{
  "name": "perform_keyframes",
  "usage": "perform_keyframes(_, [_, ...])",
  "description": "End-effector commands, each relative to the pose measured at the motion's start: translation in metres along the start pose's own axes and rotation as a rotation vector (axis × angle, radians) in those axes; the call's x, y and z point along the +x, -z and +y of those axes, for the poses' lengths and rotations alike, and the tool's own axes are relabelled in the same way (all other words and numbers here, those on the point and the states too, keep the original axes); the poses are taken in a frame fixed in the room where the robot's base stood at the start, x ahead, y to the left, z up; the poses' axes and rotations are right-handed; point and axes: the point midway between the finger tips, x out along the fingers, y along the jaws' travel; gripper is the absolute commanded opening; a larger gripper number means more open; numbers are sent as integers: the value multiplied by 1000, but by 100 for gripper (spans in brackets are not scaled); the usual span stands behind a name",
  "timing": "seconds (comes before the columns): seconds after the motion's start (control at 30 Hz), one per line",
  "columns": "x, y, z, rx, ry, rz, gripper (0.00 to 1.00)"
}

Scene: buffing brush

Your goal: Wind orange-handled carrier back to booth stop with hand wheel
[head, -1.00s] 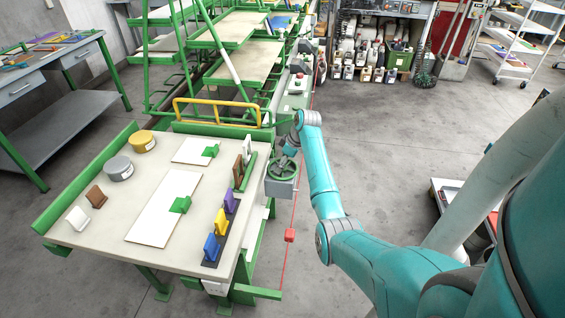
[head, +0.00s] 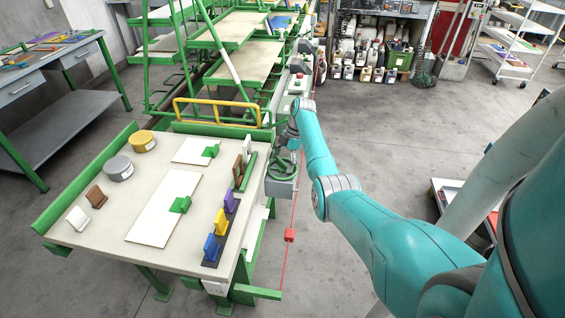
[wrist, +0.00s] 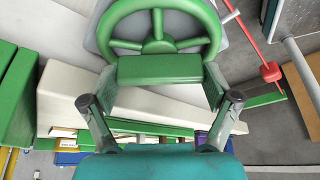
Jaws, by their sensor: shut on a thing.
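The green hand wheel (head: 283,164) sits on a grey housing at the right edge of the near table. In the wrist view its rim and spokes (wrist: 157,27) fill the top. My gripper (wrist: 160,85) is shut on the wheel's green block-shaped grip (wrist: 160,69), with one finger on each side of it. In the head view my wrist covers part of the wheel, and the fingers cannot be made out. An orange-yellow rail (head: 217,102) stands at the table's back edge. I cannot tell whether it is the carrier's handle.
The near table (head: 110,222) bears white plates, coloured blocks (head: 213,245) in a dark rack, and two round tins (head: 143,141). A red box (head: 290,235) hangs on a red line beside the table. Green shelving stands behind.

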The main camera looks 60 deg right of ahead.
Motion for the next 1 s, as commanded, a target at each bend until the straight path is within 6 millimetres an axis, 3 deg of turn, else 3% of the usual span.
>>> perform_keyframes(0.5, [0, -1, 0, -285, 118, -1, 53])
perform_keyframes(1.0, [0, -1, 0, -326, 136, -2, 53])
